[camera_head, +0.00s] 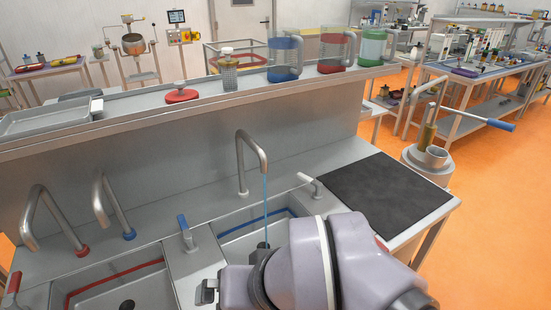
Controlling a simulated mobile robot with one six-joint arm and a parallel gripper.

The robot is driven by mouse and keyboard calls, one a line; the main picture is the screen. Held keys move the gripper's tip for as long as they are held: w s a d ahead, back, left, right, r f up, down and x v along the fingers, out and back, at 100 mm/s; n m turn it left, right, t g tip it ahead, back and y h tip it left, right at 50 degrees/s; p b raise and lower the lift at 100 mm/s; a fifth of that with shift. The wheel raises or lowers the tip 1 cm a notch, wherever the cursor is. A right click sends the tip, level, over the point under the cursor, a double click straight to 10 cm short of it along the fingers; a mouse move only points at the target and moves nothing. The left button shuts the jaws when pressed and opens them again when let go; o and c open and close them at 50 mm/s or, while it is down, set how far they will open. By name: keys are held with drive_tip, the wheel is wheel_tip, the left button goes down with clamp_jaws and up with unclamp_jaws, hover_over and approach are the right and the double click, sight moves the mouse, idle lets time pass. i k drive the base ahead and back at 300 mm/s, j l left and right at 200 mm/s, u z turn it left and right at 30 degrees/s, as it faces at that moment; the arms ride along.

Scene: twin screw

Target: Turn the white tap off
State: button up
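The white tap lever (311,185) stands on the sink deck, to the right of the rightmost steel spout (251,160). A thin blue stream of water (265,203) runs from that spout down into the right basin (240,232). My arm fills the lower middle, in front of and below the lever, and covers much of the right basin. The end of my arm (208,291) shows only in part at the lower left of my arm, over the divider between the basins. Its fingers cannot be made out. It is apart from the white lever.
A blue-handled lever (187,233) and a red-handled lever (13,284) stand on the left. Two more steel spouts (38,215) (109,200) rise behind the left basin (110,290). A black mat (385,193) lies right. A shelf (130,109) with jugs runs above.

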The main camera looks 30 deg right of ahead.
sight(318, 185)
drive_tip(key=l, duration=0.4)
drive_tip(key=i+l, duration=0.15)
drive_tip(key=l, duration=0.7)
drive_tip(key=i, duration=0.05)
